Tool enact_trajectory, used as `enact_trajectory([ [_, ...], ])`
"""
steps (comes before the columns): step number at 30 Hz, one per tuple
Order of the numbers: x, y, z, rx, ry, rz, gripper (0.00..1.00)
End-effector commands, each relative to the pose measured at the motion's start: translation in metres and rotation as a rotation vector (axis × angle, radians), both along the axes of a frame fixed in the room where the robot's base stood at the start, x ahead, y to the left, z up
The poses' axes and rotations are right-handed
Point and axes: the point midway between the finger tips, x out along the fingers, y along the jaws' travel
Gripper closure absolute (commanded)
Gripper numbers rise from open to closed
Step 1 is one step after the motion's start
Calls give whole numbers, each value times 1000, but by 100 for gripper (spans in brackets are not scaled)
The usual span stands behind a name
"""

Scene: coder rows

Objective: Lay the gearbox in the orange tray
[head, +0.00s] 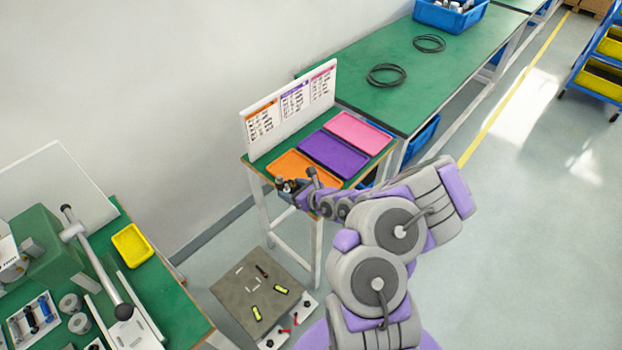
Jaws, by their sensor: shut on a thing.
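The orange tray (305,163) lies at the left end of a small green-topped table, in front of a white sign board. My gripper (299,187) is at the near edge of this tray, shut on a small dark part, which I take to be the gearbox (283,186). The part is small in the picture and partly hidden by the fingers. It overlaps the tray's near left corner; I cannot tell whether it touches the tray or is held above it.
A purple tray (333,153) and a pink tray (360,132) lie to the right of the orange one. The sign board (290,108) stands behind them. A green bench with a press and a yellow tray (132,245) is at the left. A grey platform (262,290) sits on the floor.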

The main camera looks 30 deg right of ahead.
Motion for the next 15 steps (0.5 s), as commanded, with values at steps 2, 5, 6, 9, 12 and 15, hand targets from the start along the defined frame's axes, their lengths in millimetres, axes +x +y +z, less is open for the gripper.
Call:
enact_trajectory([
  [2, 8, -14, -3, -8, -5, -2, 85],
  [5, 15, -29, -5, -5, -1, -2, 85],
  [6, 19, -34, -5, -5, -1, 0, 85],
  [9, 24, -46, -5, -5, 0, -3, 85],
  [12, 29, -54, -7, -3, 2, -2, 85],
  [15, 34, -64, -8, -2, 3, -2, 85],
])
